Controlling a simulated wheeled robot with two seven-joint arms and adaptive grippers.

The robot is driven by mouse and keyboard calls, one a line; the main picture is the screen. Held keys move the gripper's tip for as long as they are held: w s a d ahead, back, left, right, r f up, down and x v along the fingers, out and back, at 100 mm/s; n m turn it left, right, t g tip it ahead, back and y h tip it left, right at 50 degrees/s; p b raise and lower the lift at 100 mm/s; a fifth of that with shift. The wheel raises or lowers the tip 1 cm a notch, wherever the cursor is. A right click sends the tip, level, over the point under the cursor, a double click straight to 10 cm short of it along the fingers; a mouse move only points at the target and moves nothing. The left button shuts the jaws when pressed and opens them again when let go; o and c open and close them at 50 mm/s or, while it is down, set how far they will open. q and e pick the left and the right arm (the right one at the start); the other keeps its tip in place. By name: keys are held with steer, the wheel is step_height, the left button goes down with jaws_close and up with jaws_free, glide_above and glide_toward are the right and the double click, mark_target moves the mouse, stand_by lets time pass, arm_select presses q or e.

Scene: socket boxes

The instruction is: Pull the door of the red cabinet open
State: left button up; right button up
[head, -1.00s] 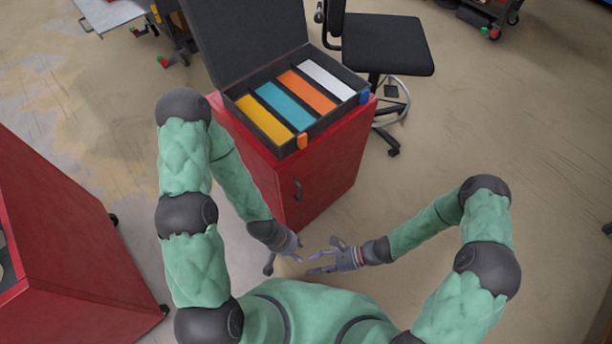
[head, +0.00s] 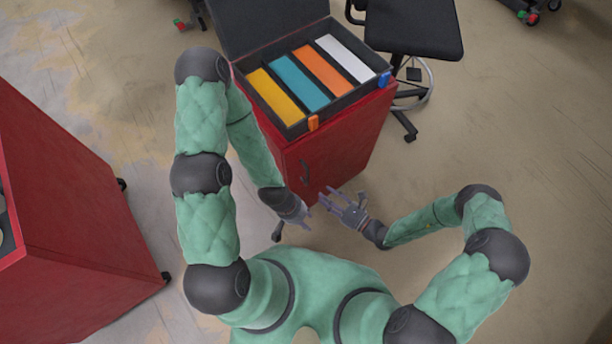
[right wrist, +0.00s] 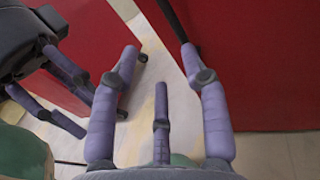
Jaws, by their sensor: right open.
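The red cabinet (head: 345,150) stands ahead of me in the head view, its door looking shut. Its dark handle (head: 304,171) is on the front face, near the left edge. My right gripper (head: 341,203) is open and empty, in front of and below the handle, apart from it. In the right wrist view, its spread purple fingers (right wrist: 158,60) face the red front (right wrist: 265,65), with a dark bar, probably the handle, at the top. My left gripper (head: 306,219) is close to its left; its fingers (right wrist: 65,95) look spread and empty in the right wrist view.
An open black case (head: 290,128) with coloured blocks sits on the cabinet. A second red cabinet (head: 75,215) stands at the left. A black chair (head: 412,28) is behind at the right. The floor at the right is clear.

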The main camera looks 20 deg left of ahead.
mark_target(307, 177)
steer(key=shift+m+t, duration=0.4)
steer(key=shift+t, duration=0.3)
steer(key=b+x, duration=0.1)
steer(key=x, duration=0.4)
steer(key=w+b+x, duration=0.1)
steer(key=b+x, duration=0.1)
steer(key=x, duration=0.4)
steer(key=shift+d+f, duration=0.15)
steer(key=shift+d, duration=0.15)
steer(key=shift+s, duration=0.1)
jaws_close()
